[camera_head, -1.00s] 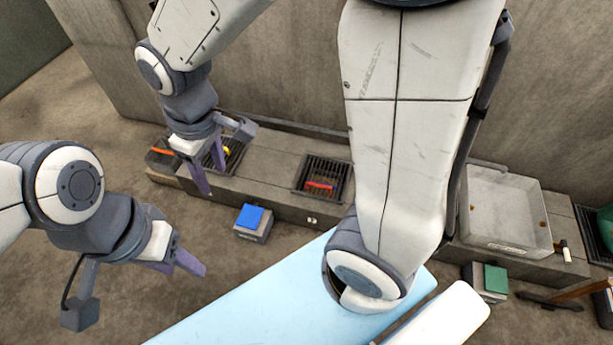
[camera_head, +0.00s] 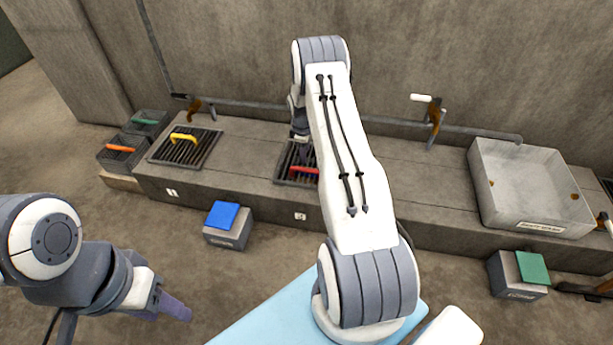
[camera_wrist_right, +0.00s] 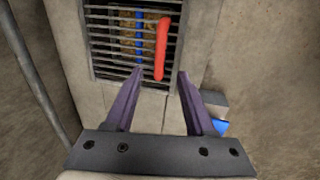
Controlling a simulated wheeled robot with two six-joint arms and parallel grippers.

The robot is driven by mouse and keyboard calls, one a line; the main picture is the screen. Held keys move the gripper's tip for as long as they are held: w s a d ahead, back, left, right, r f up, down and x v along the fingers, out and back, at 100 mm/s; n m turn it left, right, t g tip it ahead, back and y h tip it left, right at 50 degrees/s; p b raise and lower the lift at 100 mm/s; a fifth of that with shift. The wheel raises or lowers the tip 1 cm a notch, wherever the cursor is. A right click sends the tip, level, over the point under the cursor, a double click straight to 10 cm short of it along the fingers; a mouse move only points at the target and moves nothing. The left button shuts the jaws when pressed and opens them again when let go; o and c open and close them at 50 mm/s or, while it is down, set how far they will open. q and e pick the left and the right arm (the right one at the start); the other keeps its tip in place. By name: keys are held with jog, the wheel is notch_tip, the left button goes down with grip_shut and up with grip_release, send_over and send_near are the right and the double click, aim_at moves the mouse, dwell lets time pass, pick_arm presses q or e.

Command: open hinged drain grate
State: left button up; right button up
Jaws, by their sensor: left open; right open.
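The middle drain grate (camera_head: 283,176) has dark bars and a red handle (camera_head: 304,170), and lies flat in the concrete ledge, partly behind my right arm. In the right wrist view the same grate (camera_wrist_right: 104,47) shows its red handle (camera_wrist_right: 162,48) and a blue strip beneath the bars. My right gripper (camera_wrist_right: 153,75) is open and empty, its fingers pointing at the handle side of the grate, apart from the handle. In the head view its fingers are mostly hidden by the arm. A left grate (camera_head: 199,150) has a yellow handle (camera_head: 183,137). My left gripper (camera_head: 172,303) is open, low at the left, far from the grates.
Baskets with an orange handle (camera_head: 120,149) and a green handle (camera_head: 145,121) stand at the ledge's left end. A grey basin (camera_head: 530,185) sits at right. Blue-topped (camera_head: 222,214) and green-topped (camera_head: 532,267) boxes stand on the floor. A pipe (camera_head: 385,122) runs along the wall.

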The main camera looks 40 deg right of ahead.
aim_at(307, 169)
jog(key=f+b, duration=0.1)
jog(key=f, duration=0.2)
jog(key=d+f+b, duration=0.1)
jog(key=f+b, duration=0.1)
jog(key=f, duration=0.1)
jog(key=w+f+b, duration=0.1)
jog(key=f, duration=0.3)
jog(key=shift+w+d+f, duration=0.1)
jog(key=shift+d, duration=0.25)
grip_shut()
dwell(0.9)
